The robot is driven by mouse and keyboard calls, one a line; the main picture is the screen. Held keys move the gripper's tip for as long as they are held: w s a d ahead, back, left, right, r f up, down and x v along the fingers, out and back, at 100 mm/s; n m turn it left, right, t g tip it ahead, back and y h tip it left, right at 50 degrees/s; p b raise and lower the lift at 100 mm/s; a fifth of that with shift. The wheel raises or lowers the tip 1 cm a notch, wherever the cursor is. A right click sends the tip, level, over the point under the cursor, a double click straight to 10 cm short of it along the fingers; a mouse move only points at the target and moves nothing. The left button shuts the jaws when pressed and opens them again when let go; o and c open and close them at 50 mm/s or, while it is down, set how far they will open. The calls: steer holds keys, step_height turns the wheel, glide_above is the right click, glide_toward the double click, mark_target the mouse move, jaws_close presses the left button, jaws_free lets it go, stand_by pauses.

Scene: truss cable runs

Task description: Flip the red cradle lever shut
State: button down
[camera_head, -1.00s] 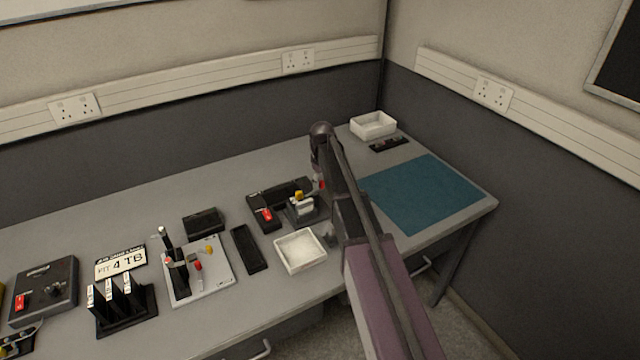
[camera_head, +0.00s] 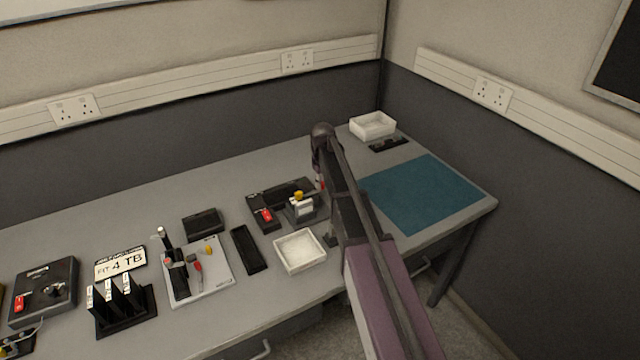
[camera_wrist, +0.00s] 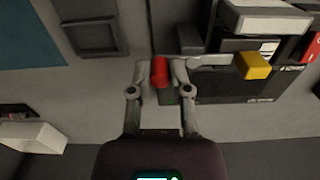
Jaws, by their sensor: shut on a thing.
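The red lever (camera_wrist: 159,72) stands between the two fingertips of my gripper (camera_wrist: 160,78) in the wrist view. My gripper is shut on it. In the head view a small red part (camera_head: 321,184) shows beside my arm, which hides most of the gripper. The yellow block (camera_head: 299,195) and the black unit (camera_head: 257,200) show just left of it. I cannot tell the lever's exact angle.
Another red part (camera_head: 266,215) lies on the black unit's left side. A white tray (camera_head: 300,266) stands in front. A teal mat (camera_head: 425,195) lies to the right, with a white bin (camera_head: 373,130) behind. A flat dark square (camera_wrist: 97,37) is near the gripper.

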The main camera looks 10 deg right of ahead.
steer(key=shift+s, duration=0.1)
steer(key=c, duration=0.6)
jaws_free()
steer(key=shift+r, duration=0.1)
